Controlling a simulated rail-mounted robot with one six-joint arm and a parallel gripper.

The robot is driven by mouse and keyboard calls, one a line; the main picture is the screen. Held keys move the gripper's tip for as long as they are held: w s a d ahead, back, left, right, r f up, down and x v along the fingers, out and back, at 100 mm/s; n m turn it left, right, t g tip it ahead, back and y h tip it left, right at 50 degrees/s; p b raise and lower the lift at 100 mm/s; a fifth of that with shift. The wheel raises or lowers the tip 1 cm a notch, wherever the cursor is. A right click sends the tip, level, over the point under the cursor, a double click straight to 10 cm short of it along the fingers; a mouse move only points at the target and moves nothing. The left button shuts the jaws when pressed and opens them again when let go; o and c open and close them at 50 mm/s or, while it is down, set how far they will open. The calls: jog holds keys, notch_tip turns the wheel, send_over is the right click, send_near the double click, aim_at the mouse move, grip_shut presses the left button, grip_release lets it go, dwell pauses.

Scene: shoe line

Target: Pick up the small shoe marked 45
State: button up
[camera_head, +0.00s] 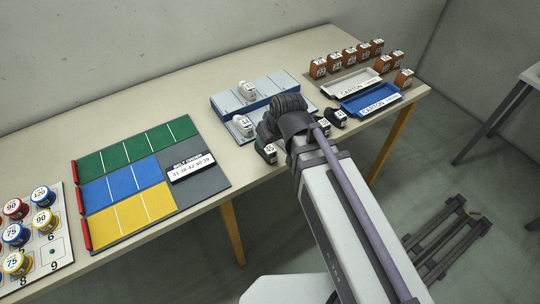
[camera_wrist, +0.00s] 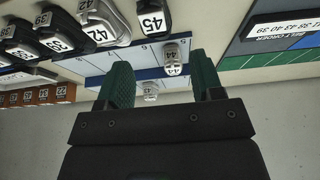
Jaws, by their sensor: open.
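The shoe marked 45 (camera_head: 265,156) is small and dark with a white number label; it stands at the table's front edge, just left of my wrist. In the wrist view the same shoe (camera_wrist: 153,20) is at the top middle, cut off by the frame edge. My gripper (camera_wrist: 162,80) has two green fingers spread apart, with nothing held between them. The 45 shoe lies outside the fingers, beyond them in the picture.
White shoes stand on the blue-and-white rack (camera_wrist: 84,68). A coloured board (camera_head: 134,192) lies left; carton trays (camera_head: 370,100) and brown boxes (camera_head: 335,64) are at the right.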

aim_at(268, 147)
jog(key=b+x, duration=0.3)
jog(key=x, duration=0.1)
jog(key=b+x, duration=0.2)
jog(key=shift+w+d+f+b, duration=0.1)
jog(key=shift+w+d+b, duration=0.05)
jog(key=shift+d+b, duration=0.2)
jog(key=b+x, duration=0.4)
jog(key=x, duration=0.1)
jog(key=shift+s+d+f+b, duration=0.1)
jog(key=shift+s+b, duration=0.1)
jog(key=shift+b, duration=0.15)
jog(key=shift+r, duration=0.2)
jog(key=c, duration=0.7)
notch_tip(268, 147, up, 10)
jog(key=p, duration=1)
jog(key=shift+r+p, duration=0.2)
jog(key=shift+p, duration=0.2)
